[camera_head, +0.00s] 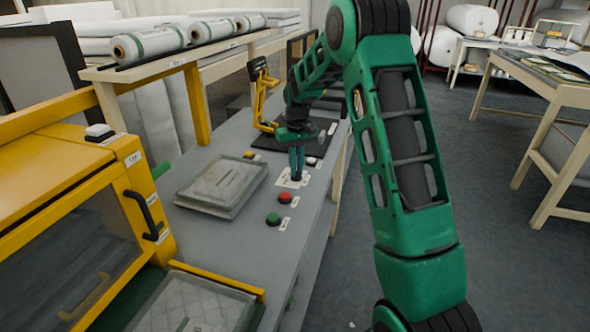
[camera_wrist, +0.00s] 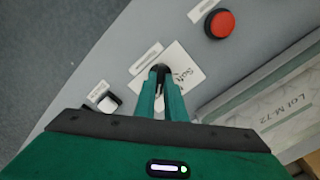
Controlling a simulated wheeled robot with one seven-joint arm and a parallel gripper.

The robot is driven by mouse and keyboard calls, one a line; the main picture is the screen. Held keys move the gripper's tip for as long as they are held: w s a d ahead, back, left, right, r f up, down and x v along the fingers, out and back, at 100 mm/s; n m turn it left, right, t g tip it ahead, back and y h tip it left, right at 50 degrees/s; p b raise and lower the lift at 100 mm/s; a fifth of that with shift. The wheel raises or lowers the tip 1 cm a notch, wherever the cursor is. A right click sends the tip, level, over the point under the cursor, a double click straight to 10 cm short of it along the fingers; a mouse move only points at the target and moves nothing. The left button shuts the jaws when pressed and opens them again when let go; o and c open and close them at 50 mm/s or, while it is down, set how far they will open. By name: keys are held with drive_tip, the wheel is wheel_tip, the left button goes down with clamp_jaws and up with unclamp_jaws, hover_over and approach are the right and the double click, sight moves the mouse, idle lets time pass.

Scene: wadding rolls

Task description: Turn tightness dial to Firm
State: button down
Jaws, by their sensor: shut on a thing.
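The tightness dial is a small dark knob (camera_wrist: 160,69) on a white printed card (camera_wrist: 184,60) on the grey bench top. My gripper (camera_wrist: 160,84) points down and is shut on the dial, its two green fingers either side of it. In the head view my gripper (camera_head: 297,170) stands over the card (camera_head: 289,181) near the bench's right edge. A word that looks like "Soft" shows on the card beside the knob. The fingers hide part of the card, and I cannot read the dial's pointer or setting.
A red button (camera_head: 285,198) and a green button (camera_head: 273,219) sit nearer on the bench. A wrapped grey pad (camera_head: 222,187) lies left. A white switch (camera_wrist: 108,103) is close to my gripper. A yellow machine (camera_head: 75,200) stands at near left; a yellow-framed device (camera_head: 262,95) stands behind.

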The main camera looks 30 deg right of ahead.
drive_tip(key=c, duration=1.8)
unclamp_jaws()
wheel_tip(320, 180, up, 11)
drive_tip(key=shift+w+d+f, duration=0.1)
